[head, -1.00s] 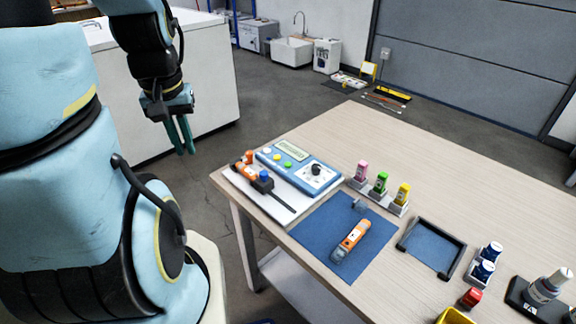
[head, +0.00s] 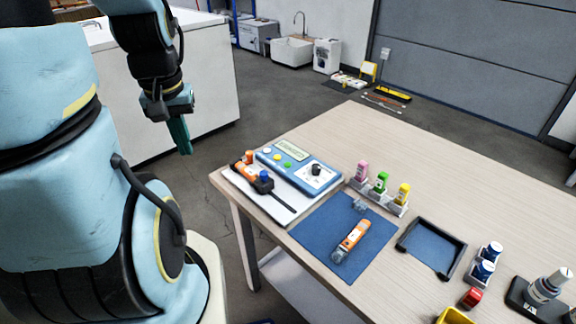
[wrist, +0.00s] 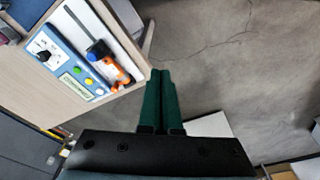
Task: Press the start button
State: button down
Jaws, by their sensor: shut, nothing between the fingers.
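A blue control box (head: 301,174) sits at the table's left end, with a white, a yellow and a green button (head: 288,164) in a row, a display and a black knob (head: 315,170). I cannot read which button is marked start. The box also shows upper left in the wrist view (wrist: 67,65), with the green button (wrist: 79,71) nearest the knob. My gripper (head: 185,152) hangs off the table's left end, clear of the box. Its green fingers (wrist: 160,72) are together and empty, over the floor in the wrist view.
An orange device with a blue cap (head: 264,176) lies on a white base beside the box. A blue mat (head: 318,224) holds another orange device (head: 352,236). Small pink, green and yellow bottles (head: 381,182) stand right of the box. Floor lies beneath my gripper.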

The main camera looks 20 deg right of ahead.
dwell(0.5)
jog(key=m+t+y+p, duration=0.1)
jog(key=m+t+p, duration=0.6)
jog(key=t+p, duration=0.1)
send_over(289, 168)
notch_tip(289, 168, down, 5)
jog(key=shift+a, duration=0.1)
jog(key=shift+f, duration=0.15)
notch_tip(289, 168, down, 7)
jog(key=b, duration=0.7)
jog(key=shift+r, duration=0.2)
jog(key=shift+f+b, duration=0.65)
jog(key=shift+f, duration=0.3)
jog(key=shift+f, duration=0.4)
